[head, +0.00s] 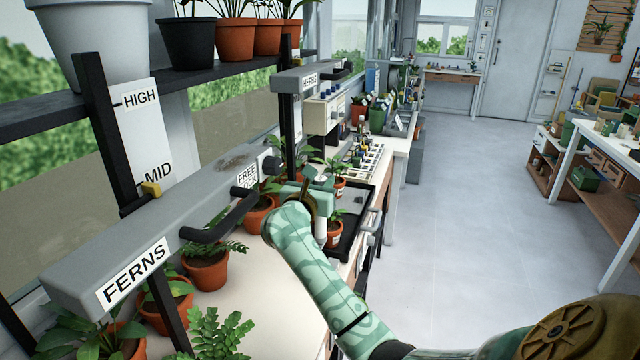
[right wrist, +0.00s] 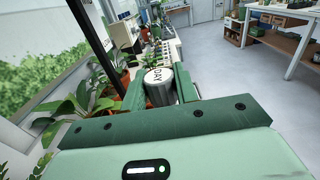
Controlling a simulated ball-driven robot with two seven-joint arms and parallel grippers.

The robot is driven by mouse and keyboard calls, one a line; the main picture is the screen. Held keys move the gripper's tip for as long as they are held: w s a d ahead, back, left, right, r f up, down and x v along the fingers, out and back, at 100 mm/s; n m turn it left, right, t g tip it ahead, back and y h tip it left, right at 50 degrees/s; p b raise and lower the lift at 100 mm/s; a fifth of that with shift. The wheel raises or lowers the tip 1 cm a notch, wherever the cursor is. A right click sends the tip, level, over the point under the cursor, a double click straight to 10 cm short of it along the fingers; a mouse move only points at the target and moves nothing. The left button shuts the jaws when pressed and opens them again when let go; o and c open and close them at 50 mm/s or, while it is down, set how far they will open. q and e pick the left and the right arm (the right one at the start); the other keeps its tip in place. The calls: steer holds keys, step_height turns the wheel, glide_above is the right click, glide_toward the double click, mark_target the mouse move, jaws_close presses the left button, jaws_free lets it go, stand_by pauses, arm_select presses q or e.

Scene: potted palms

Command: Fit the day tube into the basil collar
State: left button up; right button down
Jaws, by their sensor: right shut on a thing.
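The day tube (right wrist: 160,90) is a pale cylinder with DAY on its end, between the two green fingers of my right gripper (right wrist: 160,76) in the right wrist view. My right gripper (head: 316,184) is shut on it. In the head view this gripper is just right of the FREE end of the grey FERNS bar, above the plant bench; the arm hides much of the tube there. I cannot make out a collar marked basil in either view. My left gripper is not in view.
The grey FERNS bar (head: 150,228) with a black handle (head: 222,219) runs close to my right gripper. Potted plants (head: 206,266) stand beneath it. A second grey bar (head: 305,77) and a black tray (head: 352,222) lie beyond. The floor (head: 465,220) to the right is clear.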

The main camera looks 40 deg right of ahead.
steer(key=shift+r, duration=0.1)
steer(key=b, duration=0.3)
glide_above(320, 236)
step_height(320, 236, down, 6)
steer(key=r, duration=0.1)
steer(key=shift+w+d+f+b, duration=0.35)
steer(key=shift+w+f, duration=0.05)
steer(key=shift+f, duration=0.1)
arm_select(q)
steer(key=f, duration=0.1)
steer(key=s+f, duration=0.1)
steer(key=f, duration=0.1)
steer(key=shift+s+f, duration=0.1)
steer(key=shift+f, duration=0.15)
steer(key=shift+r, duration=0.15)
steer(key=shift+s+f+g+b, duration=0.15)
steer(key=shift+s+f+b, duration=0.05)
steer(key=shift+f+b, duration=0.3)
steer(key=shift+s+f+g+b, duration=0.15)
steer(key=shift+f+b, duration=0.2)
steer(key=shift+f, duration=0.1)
arm_select(e)
steer(key=shift+f, duration=1.55)
steer(key=c, duration=1)
jaws_free()
